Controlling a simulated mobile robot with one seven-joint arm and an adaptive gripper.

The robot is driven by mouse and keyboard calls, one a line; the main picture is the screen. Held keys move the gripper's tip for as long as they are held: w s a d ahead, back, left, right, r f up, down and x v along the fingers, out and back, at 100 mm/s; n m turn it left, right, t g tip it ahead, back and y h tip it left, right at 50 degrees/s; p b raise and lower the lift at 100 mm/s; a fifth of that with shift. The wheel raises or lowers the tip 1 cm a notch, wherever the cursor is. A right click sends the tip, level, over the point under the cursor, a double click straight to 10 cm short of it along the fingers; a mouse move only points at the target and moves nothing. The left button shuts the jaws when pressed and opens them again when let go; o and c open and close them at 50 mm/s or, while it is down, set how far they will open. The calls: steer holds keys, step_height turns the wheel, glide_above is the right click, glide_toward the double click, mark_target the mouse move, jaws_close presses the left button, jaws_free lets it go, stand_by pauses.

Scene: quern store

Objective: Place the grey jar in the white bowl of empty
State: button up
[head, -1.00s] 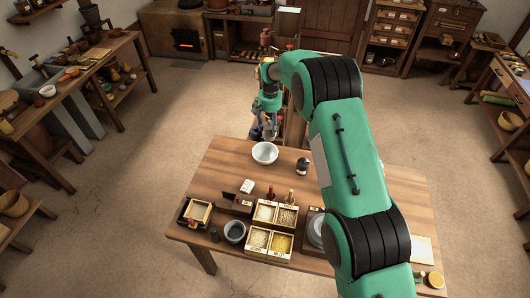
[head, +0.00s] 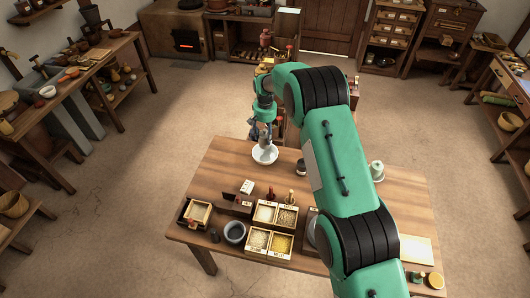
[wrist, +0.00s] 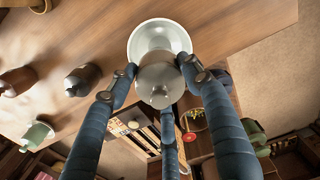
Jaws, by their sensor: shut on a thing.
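The grey jar (wrist: 160,82) is in the wrist view, a rounded body with a small knob facing the camera. My gripper (wrist: 160,73) has its blue fingers closed around the jar's sides. The white bowl (wrist: 160,28) shows just past the jar, partly covered by it. In the head view the white bowl (head: 264,156) stands near the table's far left edge. My gripper (head: 266,134) is directly over it there, pointing down, with the jar small and mostly hidden. I cannot tell whether the jar touches the bowl.
A dark jar (head: 301,168) stands right of the bowl, partly behind my arm. A pale green jar (head: 376,171) is farther right. Open boxes of grain (head: 268,237), a grey bowl (head: 234,232) and a tray (head: 196,212) fill the near side. The table (head: 222,168) is bare left of the bowl.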

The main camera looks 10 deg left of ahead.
mark_target(265, 144)
steer(key=shift+f, duration=3)
steer(key=shift+f, duration=1.85)
steer(key=shift+f, duration=0.15)
steer(key=o, duration=1.5)
steer(key=shift+r, duration=6.1)
